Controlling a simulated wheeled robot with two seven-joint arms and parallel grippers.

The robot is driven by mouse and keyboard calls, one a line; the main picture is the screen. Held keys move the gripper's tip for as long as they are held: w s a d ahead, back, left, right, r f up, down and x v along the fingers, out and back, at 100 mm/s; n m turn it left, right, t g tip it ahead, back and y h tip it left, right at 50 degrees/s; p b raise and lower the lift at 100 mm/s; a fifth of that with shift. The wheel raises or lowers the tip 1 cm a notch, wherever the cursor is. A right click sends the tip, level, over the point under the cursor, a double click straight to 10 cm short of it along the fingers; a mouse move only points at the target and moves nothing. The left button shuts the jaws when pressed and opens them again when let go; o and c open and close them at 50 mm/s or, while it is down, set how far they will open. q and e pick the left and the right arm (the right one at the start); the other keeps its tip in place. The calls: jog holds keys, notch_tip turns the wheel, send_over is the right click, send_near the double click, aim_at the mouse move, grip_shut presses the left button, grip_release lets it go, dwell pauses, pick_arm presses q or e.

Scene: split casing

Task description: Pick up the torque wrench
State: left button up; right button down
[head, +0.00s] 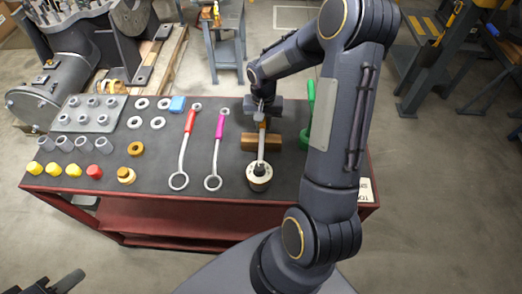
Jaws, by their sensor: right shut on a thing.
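My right gripper (263,111) is shut on the upper end of a wrench with a grey shaft (261,148), which I take for the torque wrench. An orange part shows just below the jaws. The shaft runs towards the front of the table, past a brown block (275,142). Its lower end is at a round metal piece with a dark centre (260,182); I cannot tell if they touch. My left gripper (55,284) is only partly in view at the bottom left, away from the table, and its opening is unclear.
Left of the held wrench lie a magenta-handled wrench (217,150) and a red-handled wrench (186,145). A green-handled tool (311,92) is partly hidden by my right arm.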

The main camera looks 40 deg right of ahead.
jog(key=shift+r, duration=0.2)
jog(key=shift+r, duration=0.2)
notch_tip(320, 180, up, 2)
jog(key=shift+w+r, duration=0.1)
jog(key=s+a+r+b, duration=0.1)
jog(key=a+r+b, duration=0.1)
jog(key=a+r, duration=0.8)
jog(key=a, duration=0.4)
jog(key=shift+s, duration=0.15)
jog(key=shift+r, duration=0.1)
